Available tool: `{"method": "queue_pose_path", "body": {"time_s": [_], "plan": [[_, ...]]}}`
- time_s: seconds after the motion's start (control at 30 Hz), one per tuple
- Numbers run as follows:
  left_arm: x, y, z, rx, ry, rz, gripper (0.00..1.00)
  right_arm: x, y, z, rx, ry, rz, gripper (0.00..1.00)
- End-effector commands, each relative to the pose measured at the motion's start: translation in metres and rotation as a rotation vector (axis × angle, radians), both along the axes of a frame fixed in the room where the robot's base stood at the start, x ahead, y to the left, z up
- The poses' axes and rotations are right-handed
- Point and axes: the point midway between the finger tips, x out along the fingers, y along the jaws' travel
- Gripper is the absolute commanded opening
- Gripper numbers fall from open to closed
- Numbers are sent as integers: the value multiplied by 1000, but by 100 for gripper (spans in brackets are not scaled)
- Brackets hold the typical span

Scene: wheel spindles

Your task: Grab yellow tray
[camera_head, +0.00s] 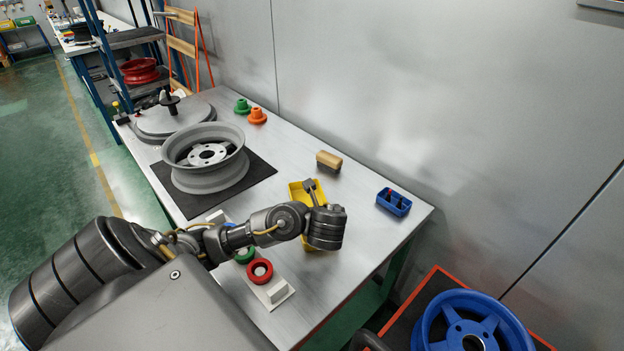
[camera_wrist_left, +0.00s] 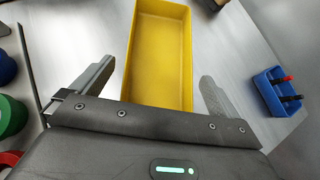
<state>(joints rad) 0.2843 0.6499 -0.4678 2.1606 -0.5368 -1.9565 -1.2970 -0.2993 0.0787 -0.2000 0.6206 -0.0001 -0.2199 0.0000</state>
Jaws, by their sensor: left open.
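The yellow tray (camera_head: 295,196) lies on the metal table, partly hidden behind my left gripper and wrist in the head view. In the left wrist view the yellow tray (camera_wrist_left: 187,62) is a long open box, and the part of it that shows is empty. My left gripper (camera_head: 311,188) is over the tray. In the left wrist view my left gripper (camera_wrist_left: 158,75) is open, with one finger on each side of the tray's near part. I see no clear contact. The tray's near end is hidden behind the gripper body. My right gripper is not in view.
A blue box (camera_head: 394,202) with small red and black items stands right of the tray. A wooden block (camera_head: 328,161) lies behind it. A grey wheel (camera_head: 205,160) sits on a black mat at left. A holder with green and red rings (camera_head: 260,271) is near the front edge.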

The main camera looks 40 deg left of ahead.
Motion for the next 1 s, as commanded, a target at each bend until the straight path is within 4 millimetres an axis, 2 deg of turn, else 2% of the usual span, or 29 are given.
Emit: {"method": "queue_pose_path", "body": {"time_s": [0.27, 0.63, 0.93, 1.0], "plan": [[5, 5, -5, -1, 0, -1, 100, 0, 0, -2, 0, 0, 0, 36], [29, 35, -35, 0, 0, 0, 100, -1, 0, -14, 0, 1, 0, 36], [31, 38, -36, -2, 0, -2, 100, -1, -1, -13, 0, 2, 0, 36], [31, 38, -36, -1, 0, -1, 91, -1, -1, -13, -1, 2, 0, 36]]}}
